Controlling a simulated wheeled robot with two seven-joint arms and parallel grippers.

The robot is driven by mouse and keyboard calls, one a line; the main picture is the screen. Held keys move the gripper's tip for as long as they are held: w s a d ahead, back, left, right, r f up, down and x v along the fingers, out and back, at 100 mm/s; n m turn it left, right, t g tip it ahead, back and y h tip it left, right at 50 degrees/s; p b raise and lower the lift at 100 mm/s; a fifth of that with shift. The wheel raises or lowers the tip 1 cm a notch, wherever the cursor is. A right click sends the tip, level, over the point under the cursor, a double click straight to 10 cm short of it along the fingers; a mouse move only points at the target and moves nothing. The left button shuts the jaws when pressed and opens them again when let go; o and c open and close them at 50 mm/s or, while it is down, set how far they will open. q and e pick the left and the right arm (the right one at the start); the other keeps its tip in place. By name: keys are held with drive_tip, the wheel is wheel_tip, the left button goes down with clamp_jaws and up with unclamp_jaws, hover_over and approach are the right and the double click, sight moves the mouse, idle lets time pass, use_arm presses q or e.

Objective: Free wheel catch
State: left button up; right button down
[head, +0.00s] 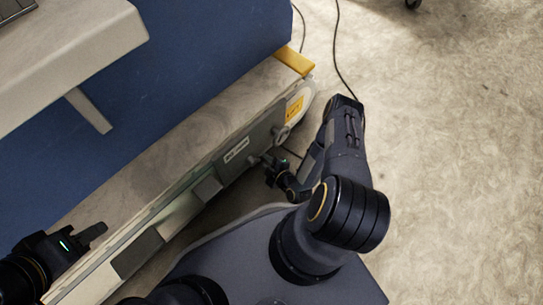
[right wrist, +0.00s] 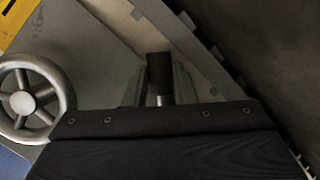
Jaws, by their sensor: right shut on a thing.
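A black cylindrical knob (right wrist: 160,70) on a short bright stem, seemingly the catch, shows in the middle of the right wrist view. My right gripper (right wrist: 160,88) has one grey finger on each side of the knob and is shut on it. In the head view my right gripper (head: 264,163) reaches the side of the long grey unit (head: 232,150), below its wheel. The spoked grey handwheel (right wrist: 30,99) is left of the gripper, apart from it; it also shows in the head view (head: 281,134). My left gripper (head: 92,236) is at the lower left; its finger opening is unclear.
A yellow label (head: 294,108) and a yellow end piece (head: 294,58) mark the unit's far end. A blue panel (head: 200,60) and a pale table-like part (head: 70,50) lie behind. A black cable (head: 336,50) crosses the floor. The floor at right is clear.

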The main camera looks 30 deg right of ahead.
use_arm(q)
drive_tip(key=shift+f, duration=0.2)
use_arm(e)
drive_tip(key=shift+s+a+f+m+y, duration=0.1)
drive_tip(key=shift+a+f+m+y, duration=0.2)
drive_tip(key=shift+a+m+y, duration=0.15)
drive_tip(key=c, duration=1.2)
unclamp_jaws()
drive_tip(key=shift+d, duration=0.1)
